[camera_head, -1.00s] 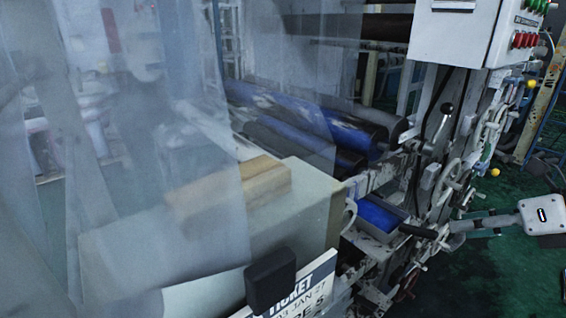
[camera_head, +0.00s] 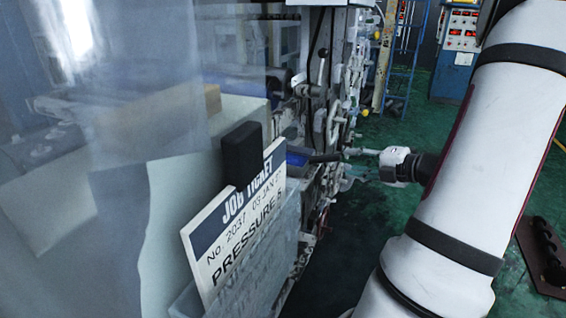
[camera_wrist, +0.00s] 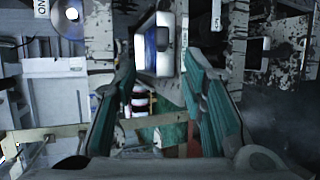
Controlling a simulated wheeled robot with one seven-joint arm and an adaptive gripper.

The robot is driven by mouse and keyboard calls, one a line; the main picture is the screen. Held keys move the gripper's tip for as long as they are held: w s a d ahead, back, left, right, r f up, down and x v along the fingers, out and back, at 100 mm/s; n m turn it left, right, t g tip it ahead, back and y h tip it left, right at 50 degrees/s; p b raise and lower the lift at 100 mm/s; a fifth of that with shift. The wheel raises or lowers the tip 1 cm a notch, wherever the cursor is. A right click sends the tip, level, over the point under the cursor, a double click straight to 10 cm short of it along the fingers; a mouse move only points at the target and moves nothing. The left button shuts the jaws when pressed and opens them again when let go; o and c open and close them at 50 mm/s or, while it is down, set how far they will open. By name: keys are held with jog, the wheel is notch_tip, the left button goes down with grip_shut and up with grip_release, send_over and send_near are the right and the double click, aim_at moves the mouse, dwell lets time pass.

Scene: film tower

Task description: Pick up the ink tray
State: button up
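The ink tray (camera_head: 298,156) sits in the printing machine near the middle of the head view. Its blue inside shows, and a dark handle (camera_head: 325,157) sticks out to the right. The job ticket board hides part of it. My gripper (camera_head: 354,161) is just right of the handle's end, its fingers pointing left at it. In the wrist view my gripper (camera_wrist: 160,68) has its two green-padded fingers wide apart. A pale-rimmed shape with blue inside, which looks like the tray (camera_wrist: 151,50), shows beyond and between the fingertips. Nothing is clearly held.
A job ticket board (camera_head: 238,222) with a black clip stands in front of the machine at left. Handwheels and levers (camera_head: 336,122) line the machine's side close to my gripper. Clear sheeting hangs at left. Green floor (camera_head: 410,125) is open behind my gripper.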

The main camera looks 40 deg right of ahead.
aim_at(337, 159)
jog(key=x, duration=0.2)
jog(key=b+x, duration=0.1)
jog(key=x, duration=0.4)
jog(key=shift+d+f, duration=0.15)
jog(key=shift+d, duration=0.25)
grip_shut()
